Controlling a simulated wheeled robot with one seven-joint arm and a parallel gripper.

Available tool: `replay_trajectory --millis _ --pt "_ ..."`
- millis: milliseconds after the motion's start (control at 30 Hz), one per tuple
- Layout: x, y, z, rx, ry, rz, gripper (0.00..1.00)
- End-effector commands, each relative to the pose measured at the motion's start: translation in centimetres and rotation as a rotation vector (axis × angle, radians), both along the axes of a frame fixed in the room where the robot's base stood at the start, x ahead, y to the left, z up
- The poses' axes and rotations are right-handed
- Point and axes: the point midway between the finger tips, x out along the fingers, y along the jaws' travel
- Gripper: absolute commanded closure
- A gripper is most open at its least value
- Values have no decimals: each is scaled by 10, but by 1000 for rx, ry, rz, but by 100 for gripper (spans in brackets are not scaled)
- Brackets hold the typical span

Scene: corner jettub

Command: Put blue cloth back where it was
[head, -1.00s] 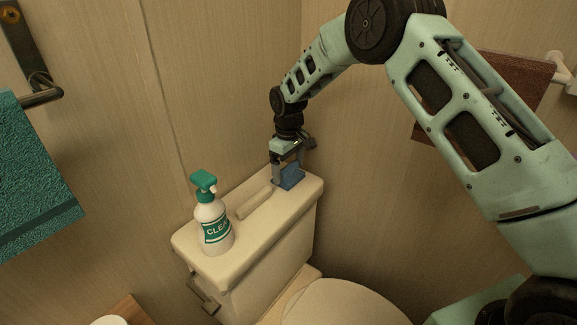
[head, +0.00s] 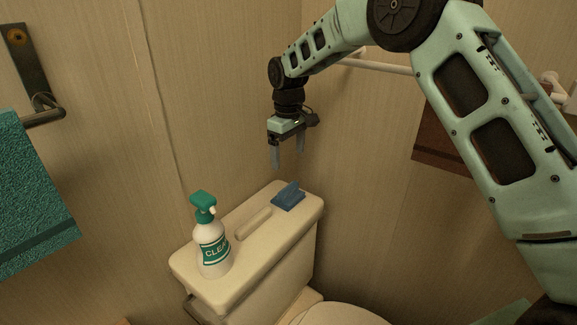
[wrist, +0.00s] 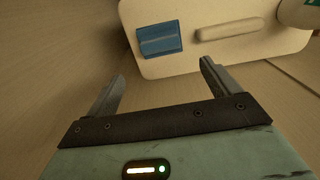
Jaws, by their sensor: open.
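The blue cloth (head: 288,197) lies on the far right end of the toilet tank lid (head: 215,273), with a raised fold standing up from it. In the wrist view the blue cloth (wrist: 160,39) lies near the lid's edge, beside a raised bar. My gripper (head: 288,164) is open and empty, above the cloth and clear of it. Its two spread fingers also show in the wrist view (wrist: 163,80), with nothing between them.
A white spray bottle with a green head (head: 211,240) stands at the lid's near left end. A teal towel (head: 35,200) hangs at left. A brown towel (head: 445,140) hangs from a rail at right, behind my arm. Walls stand close behind the tank.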

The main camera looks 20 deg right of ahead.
Motion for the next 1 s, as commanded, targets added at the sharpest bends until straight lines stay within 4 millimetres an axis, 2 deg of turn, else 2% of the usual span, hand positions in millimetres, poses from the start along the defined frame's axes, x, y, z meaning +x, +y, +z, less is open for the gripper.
replay_trajectory --millis 233,367,467,600,667,700,800,900,1000 --pt "-4 3 9 4 -1 2 12" --pt "-30 25 22 26 0 11 12" --pt "-73 52 37 54 6 20 12" --pt "-151 85 54 85 12 34 12" --pt "-186 94 59 93 15 39 12" --pt "-210 99 61 96 16 43 12" --pt "-270 103 63 98 17 49 12" --pt "-327 97 60 89 15 51 12" --pt "-371 86 53 76 8 48 12"
